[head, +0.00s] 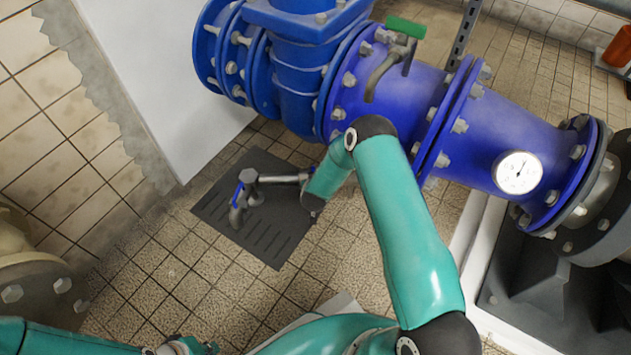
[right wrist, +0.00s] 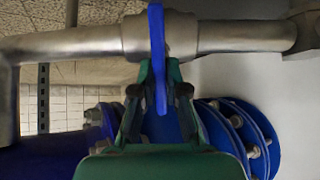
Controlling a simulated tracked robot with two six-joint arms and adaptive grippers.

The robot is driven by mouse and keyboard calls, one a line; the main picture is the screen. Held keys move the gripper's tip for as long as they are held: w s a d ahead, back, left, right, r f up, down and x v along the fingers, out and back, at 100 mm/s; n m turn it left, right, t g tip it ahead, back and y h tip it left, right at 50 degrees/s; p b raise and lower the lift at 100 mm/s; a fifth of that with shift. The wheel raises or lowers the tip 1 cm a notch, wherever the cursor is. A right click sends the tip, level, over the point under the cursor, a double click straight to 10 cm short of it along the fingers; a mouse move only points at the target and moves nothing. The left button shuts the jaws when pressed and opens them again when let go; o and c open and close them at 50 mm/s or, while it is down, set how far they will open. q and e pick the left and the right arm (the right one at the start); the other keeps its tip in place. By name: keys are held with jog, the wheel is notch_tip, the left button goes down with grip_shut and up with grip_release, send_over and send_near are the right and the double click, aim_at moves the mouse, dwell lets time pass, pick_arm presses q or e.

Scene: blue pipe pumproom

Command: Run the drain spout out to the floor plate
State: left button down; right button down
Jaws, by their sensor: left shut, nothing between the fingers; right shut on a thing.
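The drain spout (head: 236,218) is a bent grey metal pipe end over the dark slotted floor plate (head: 268,243). It hangs from a metal joint with a blue part (head: 237,193) on it, and a straight pipe (head: 280,178) runs right, behind my right arm. My right gripper (right wrist: 160,78) is shut on a blue lever (right wrist: 157,45) on a metal pipe (right wrist: 75,43). In the head view, my right arm hides this gripper and the held lever. My left gripper (head: 183,347) is low at the bottom edge, shut and empty, away from the spout.
The big blue flanged pipe (head: 400,100) crosses behind my right arm, with a green-handled tap (head: 405,28) and a gauge (head: 517,172). A white panel (head: 160,70) stands behind the floor plate. Tiled floor in front of the plate is clear.

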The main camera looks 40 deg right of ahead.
jog(key=shift+w+a, duration=0.15)
jog(key=shift+a, duration=0.15)
jog(key=c, duration=1.2)
grip_release()
jog(key=shift+r, duration=0.1)
jog(key=shift+d, duration=0.15)
jog(key=v, duration=1.2)
